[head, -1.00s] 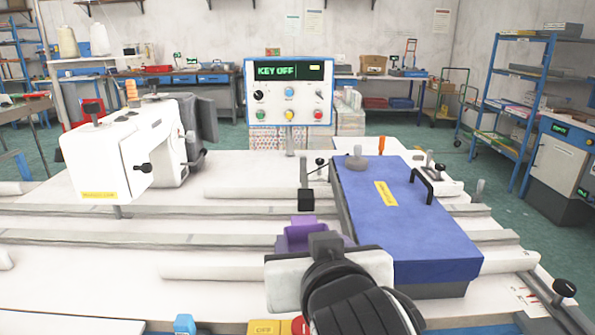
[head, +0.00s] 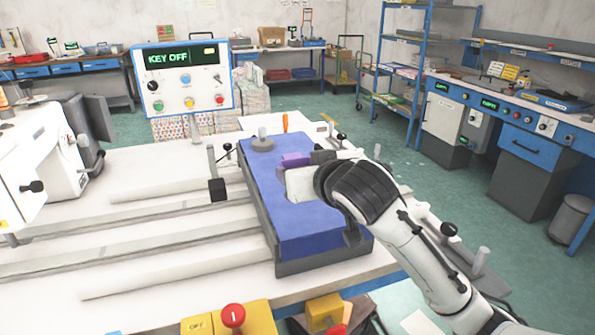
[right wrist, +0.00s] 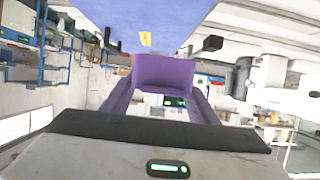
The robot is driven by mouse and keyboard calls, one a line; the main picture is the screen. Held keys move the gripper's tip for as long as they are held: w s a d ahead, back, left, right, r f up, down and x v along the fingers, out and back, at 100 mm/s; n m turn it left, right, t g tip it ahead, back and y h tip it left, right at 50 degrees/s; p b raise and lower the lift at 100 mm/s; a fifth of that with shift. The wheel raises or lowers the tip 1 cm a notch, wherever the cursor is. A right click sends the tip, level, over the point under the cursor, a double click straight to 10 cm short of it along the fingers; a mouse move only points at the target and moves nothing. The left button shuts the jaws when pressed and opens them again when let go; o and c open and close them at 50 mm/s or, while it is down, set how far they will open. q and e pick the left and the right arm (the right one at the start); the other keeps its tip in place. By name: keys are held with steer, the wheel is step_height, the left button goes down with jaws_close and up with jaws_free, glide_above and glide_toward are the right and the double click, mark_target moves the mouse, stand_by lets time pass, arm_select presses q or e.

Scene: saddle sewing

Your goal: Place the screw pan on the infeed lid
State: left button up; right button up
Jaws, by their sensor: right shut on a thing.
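The purple screw pan (head: 295,160) is over the far half of the blue infeed lid (head: 300,235) in the head view. My right gripper (head: 312,172) is shut on it, and the white gripper body hides part of the pan. In the right wrist view the purple pan (right wrist: 163,72) is in front of the gripper, with the blue lid (right wrist: 200,12) at the top edge. I cannot tell whether the pan touches the lid. My left gripper is not in view.
A grey round knob (head: 263,143) stands at the lid's far left corner. A control box reading KEY OFF (head: 186,78) rises behind the table. A white sewing machine (head: 35,165) is at the left. Rails cross the left tabletop.

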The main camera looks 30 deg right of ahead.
mark_target(301, 221)
step_height(301, 221, down, 9)
steer(key=shift+r+b, duration=0.1)
steer(key=shift+b, duration=0.35)
steer(key=o, duration=1)
steer(key=shift+o, duration=0.2)
